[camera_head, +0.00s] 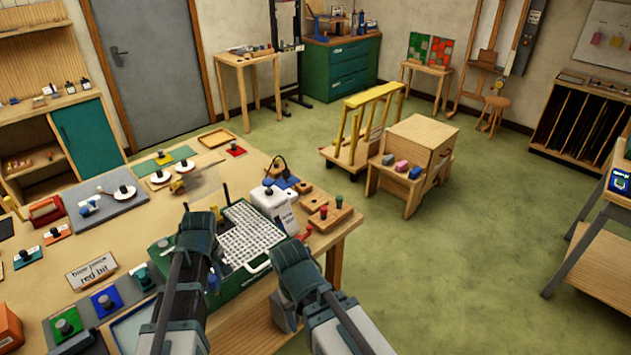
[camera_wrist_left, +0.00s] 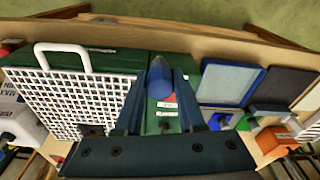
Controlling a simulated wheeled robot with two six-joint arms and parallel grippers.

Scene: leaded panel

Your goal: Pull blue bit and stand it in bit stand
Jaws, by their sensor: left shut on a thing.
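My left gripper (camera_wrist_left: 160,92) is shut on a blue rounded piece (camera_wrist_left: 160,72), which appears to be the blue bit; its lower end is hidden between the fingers. In the head view the left gripper (camera_head: 203,215) is over the left end of the green machine (camera_head: 245,277), beside its white grid (camera_head: 250,237).
A white grinder-like unit (camera_head: 268,198) stands behind the grid. A card reading "red bit" (camera_head: 92,271) stands on the bench at left. Coloured plates with knobs, such as a blue one (camera_head: 105,300), lie nearby.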

